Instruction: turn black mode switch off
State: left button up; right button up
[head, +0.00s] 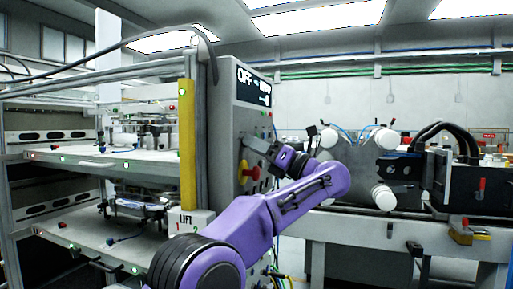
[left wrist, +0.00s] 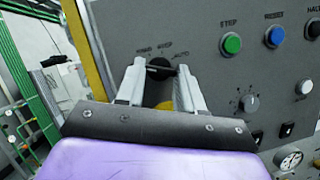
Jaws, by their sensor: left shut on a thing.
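The black mode switch (left wrist: 158,68) is a round knob on the grey control panel (left wrist: 215,75), with small position labels above it. In the left wrist view, the two pale fingers of my left gripper (left wrist: 160,74) stand on either side of it, shut on its grip bar. The bar lies roughly across the picture, but the fingers partly hide it. In the head view, my purple left arm reaches to the panel, and the gripper (head: 250,143) is at its face. The switch itself cannot be made out there. My right gripper is out of view.
A green button (left wrist: 232,43), a blue button (left wrist: 275,37) and a small selector (left wrist: 250,103) sit right of the switch. A red stop knob (head: 249,172) is below the gripper.

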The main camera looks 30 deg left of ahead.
pick_arm(q)
jog(key=shift+r, duration=0.1)
jog(key=o, duration=1)
jog(key=shift+o, duration=0.2)
jog(key=s+v, duration=0.1)
jog(key=v, duration=0.9)
jog(key=shift+w+d, duration=0.3)
jog(key=shift+w, duration=0.25)
